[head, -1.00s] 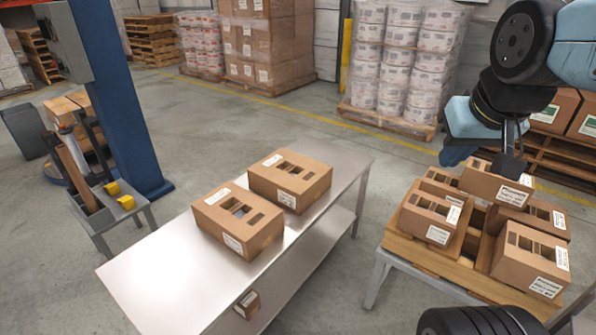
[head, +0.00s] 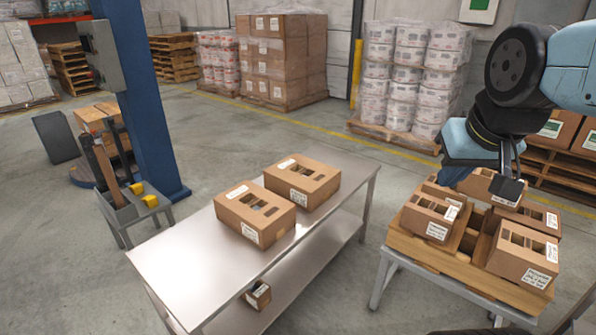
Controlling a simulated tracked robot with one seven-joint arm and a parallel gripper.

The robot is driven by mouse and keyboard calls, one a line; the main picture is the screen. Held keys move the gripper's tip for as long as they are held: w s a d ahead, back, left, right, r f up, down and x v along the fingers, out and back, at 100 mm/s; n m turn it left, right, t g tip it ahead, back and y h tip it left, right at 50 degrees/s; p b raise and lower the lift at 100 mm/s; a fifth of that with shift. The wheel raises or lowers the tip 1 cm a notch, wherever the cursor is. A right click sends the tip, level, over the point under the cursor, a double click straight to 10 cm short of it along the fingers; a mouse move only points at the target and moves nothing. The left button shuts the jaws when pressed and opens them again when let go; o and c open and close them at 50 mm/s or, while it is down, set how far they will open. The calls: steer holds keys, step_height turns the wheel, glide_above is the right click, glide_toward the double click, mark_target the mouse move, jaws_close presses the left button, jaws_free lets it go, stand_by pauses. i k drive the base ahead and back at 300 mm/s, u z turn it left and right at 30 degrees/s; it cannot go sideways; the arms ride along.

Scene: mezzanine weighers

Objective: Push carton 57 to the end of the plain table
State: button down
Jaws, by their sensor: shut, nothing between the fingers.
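Two brown cartons with cut-out tops stand on the plain metal table (head: 185,270). The nearer carton (head: 254,213) sits mid-table, and the farther carton (head: 302,181) sits close behind it to the right, toward the table's far end. Their white labels are too small to read, so I cannot tell which is carton 57. My gripper (head: 508,190) is at the right, pointing down over the cartons on the wooden pallet, well away from the plain table. Its fingers are shut, with nothing seen held between them.
Several cartons (head: 522,255) crowd a wooden pallet (head: 455,268) on a stand at the right. A small box (head: 258,295) lies on the table's lower shelf. A blue column (head: 140,100) and a tool stand (head: 133,207) are at the left. Floor is clear behind the table.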

mark_target(304, 181)
steer(key=u, duration=0.1)
steer(key=i, duration=0.9)
steer(key=z, duration=0.1)
